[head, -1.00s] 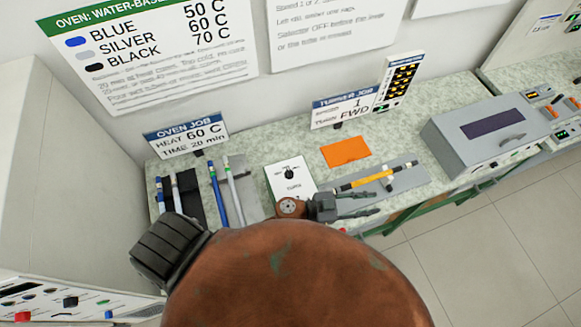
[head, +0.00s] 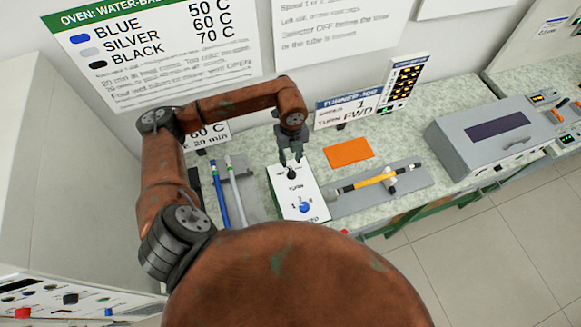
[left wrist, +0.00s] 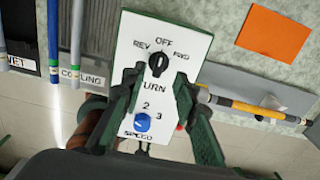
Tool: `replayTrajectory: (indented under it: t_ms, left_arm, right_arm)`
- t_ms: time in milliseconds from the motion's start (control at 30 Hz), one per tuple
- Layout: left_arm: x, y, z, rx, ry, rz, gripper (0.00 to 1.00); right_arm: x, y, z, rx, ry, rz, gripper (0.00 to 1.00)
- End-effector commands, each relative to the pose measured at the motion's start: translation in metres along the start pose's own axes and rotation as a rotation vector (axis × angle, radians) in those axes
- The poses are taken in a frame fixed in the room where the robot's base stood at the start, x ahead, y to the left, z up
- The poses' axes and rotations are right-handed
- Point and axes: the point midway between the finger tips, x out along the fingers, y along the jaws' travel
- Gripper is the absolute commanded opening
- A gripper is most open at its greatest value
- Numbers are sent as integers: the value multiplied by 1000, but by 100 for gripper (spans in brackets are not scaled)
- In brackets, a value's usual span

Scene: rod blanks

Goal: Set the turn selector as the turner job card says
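The turner job card (head: 347,108) reads 1 and TURN FWD. The white turner panel (head: 298,198) lies on the bench; it also shows in the left wrist view (left wrist: 190,45). Its black turn selector (left wrist: 158,64) sits among the labels REV, OFF and FWD, and its pointer seems to be at OFF. Below it is the blue speed knob (left wrist: 142,122), with 2 and 3 legible. My left gripper (head: 291,162) points down over the selector. In the left wrist view its fingers (left wrist: 157,76) are apart on either side of the selector, with nothing held. My right gripper is out of view.
A yellow and black rod (head: 372,180) lies on the turner to the right of the panel. An orange sheet (head: 348,152) lies behind it. A grey machine (head: 490,130) is at the right.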

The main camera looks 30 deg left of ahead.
Motion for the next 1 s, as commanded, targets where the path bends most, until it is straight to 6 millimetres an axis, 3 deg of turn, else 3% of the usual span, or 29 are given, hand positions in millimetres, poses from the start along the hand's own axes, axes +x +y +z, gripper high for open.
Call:
replayTrajectory:
  t_ms: [400,767,1000]
  left_arm:
    - [59,0,-2,0,6,-1,28]
    - [67,0,-2,2,6,-2,28]
    - [67,0,-2,2,6,-2,12]
  right_arm:
    - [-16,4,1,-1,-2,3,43]
    - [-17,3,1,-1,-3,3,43]
    - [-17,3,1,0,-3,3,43]
